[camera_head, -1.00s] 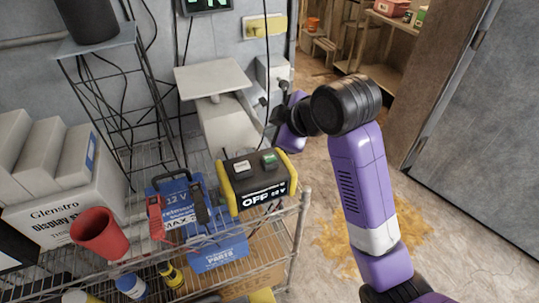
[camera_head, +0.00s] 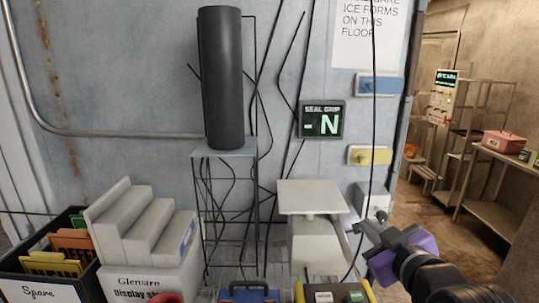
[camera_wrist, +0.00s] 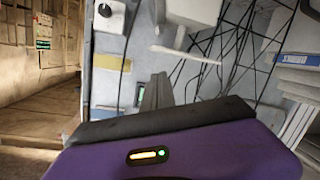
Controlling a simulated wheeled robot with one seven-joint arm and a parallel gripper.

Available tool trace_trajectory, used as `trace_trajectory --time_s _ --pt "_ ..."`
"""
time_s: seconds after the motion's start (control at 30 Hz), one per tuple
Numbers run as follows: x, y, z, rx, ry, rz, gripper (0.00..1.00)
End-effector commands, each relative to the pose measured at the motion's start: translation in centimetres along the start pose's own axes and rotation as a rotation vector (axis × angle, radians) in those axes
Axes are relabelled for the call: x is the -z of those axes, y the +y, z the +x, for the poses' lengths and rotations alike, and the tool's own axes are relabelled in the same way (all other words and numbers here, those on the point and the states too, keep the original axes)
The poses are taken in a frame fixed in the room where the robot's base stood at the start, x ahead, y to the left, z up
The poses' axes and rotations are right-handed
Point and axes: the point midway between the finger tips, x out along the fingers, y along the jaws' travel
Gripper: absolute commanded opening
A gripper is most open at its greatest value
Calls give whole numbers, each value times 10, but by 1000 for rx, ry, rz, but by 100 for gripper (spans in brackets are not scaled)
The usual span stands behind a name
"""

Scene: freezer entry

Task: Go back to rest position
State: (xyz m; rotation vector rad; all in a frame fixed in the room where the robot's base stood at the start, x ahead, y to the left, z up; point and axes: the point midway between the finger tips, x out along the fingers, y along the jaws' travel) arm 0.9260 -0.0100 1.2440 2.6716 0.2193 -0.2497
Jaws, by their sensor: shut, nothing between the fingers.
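My gripper (camera_head: 366,228) is at the lower right of the head view, at the end of my purple and black arm. Its grey fingers point up and left, just in front of the wall box beside the white stand. In the wrist view the gripper's fingers (camera_wrist: 160,90) are together and hold nothing. The purple wrist housing with a small yellow and green light fills the bottom of that view.
A white stand (camera_head: 312,197) and a grey wall box (camera_head: 372,201) are close to my gripper. A black cylinder (camera_head: 222,80) stands on a wire rack at left. A green display (camera_head: 322,120) is on the wall. The doorway at right shows shelves (camera_head: 500,165) and open floor.

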Motion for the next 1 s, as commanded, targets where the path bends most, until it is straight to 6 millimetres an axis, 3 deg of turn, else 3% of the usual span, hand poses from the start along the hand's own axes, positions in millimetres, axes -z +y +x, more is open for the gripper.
trace_trajectory --time_s 0.17,0.37,0.7,1.0 --pt "-30 -17 -27 -92 114 177 0" --pt "-70 -40 -73 -176 206 334 0" --pt "-135 -85 -172 -255 267 483 0" --pt "-180 -125 -268 -254 231 517 0"
